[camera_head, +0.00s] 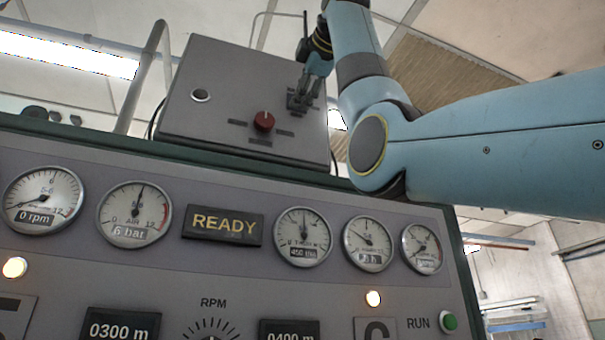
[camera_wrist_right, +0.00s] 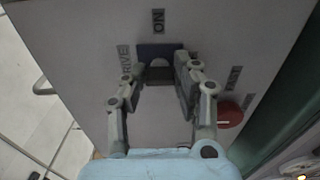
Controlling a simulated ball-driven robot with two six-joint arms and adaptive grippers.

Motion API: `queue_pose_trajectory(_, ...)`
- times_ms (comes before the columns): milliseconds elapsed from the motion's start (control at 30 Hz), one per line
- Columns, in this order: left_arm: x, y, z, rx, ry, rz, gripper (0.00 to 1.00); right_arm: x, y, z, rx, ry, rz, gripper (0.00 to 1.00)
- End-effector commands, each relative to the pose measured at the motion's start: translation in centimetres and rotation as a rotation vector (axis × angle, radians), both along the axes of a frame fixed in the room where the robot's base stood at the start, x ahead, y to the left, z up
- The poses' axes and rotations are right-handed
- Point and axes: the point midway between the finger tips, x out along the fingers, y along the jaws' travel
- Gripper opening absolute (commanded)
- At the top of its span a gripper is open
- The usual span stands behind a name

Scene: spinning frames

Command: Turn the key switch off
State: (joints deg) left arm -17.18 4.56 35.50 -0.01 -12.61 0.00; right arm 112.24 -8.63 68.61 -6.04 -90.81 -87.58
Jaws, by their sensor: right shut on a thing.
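A grey control box (camera_head: 215,120) stands on top of the console, with the key switch on its face at the right. My right gripper (camera_head: 303,90) reaches down to the key switch from above and covers most of it in the head view. In the right wrist view the right gripper (camera_wrist_right: 158,70) is shut on the key (camera_wrist_right: 159,63), in front of a dark plate (camera_wrist_right: 160,48). An "ON" label (camera_wrist_right: 158,21) is above the plate and a "DRIVE" label (camera_wrist_right: 124,60) is to its left. The key's exact angle is hard to tell. My left gripper is not in view.
A red knob (camera_head: 264,121) sits on the box, left of the gripper; it also shows in the right wrist view (camera_wrist_right: 230,115). A round metal fitting (camera_head: 200,95) is farther left. Below are gauges (camera_head: 303,237), a lit "READY" sign (camera_head: 223,224) and a green RUN button (camera_head: 449,321).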

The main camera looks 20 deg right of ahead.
Motion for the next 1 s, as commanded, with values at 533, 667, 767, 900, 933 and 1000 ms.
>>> queue_pose_trajectory(533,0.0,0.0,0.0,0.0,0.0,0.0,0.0,0.0,0.0,-0.1,-0.003,0.002,0.001,0.52)
queue_pose_trajectory(667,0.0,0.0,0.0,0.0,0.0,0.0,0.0,0.0,0.0,-0.1,-0.002,0.002,0.0,0.52)
queue_pose_trajectory(767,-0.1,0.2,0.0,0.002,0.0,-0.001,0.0,0.0,0.0,0.0,-0.002,0.001,0.0,0.52)
queue_pose_trajectory(900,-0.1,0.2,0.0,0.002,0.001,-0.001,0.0,-0.9,0.0,0.0,-0.002,-0.001,0.001,0.52)
queue_pose_trajectory(933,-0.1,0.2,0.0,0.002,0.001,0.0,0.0,-1.3,0.0,0.1,-0.002,-0.002,0.001,0.52)
queue_pose_trajectory(1000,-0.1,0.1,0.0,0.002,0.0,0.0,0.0,-2.6,0.0,0.1,-0.002,-0.003,0.001,0.52)
